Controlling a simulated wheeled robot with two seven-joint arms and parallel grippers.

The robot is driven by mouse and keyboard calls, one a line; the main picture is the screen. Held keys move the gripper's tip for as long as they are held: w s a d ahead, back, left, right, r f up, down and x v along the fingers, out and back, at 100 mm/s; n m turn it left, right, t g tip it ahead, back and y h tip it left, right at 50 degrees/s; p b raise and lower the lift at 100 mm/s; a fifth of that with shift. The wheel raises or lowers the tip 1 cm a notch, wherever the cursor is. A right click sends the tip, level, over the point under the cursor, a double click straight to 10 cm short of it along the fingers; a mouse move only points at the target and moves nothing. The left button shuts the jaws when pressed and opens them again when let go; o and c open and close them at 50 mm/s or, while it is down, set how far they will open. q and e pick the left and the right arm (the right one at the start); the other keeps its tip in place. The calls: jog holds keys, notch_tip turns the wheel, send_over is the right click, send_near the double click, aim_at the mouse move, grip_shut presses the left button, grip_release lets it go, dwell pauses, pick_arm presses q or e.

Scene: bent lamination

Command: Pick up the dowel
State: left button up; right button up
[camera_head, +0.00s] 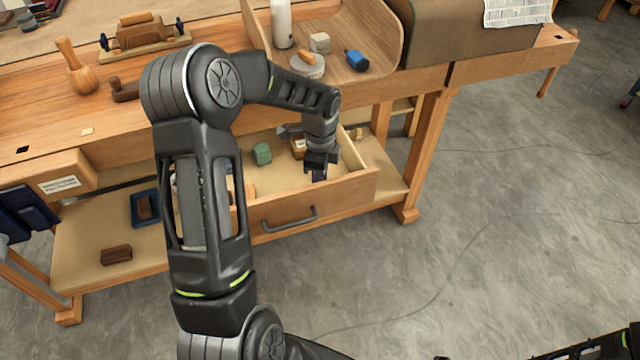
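My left gripper (319,174) points down into the open drawer (318,203), near its front right part. Its fingers are small and dark here, and I cannot tell whether they are open or hold anything. I cannot clearly pick out the dowel. A light wooden piece (250,188) in the drawer is partly hidden behind my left arm, and a small tan piece (357,134) shows near the drawer's right side. My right gripper is not in view; only a bit of that arm shows at the lower right corner.
A green block (262,154) and a brown labelled block (298,148) lie in the drawer.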

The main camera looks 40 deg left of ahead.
pick_arm(q)
grip_shut()
dwell(0.4)
notch_tip(320, 180, up, 10)
jog(key=shift+r, duration=0.1)
dwell(0.4)
dwell(0.5)
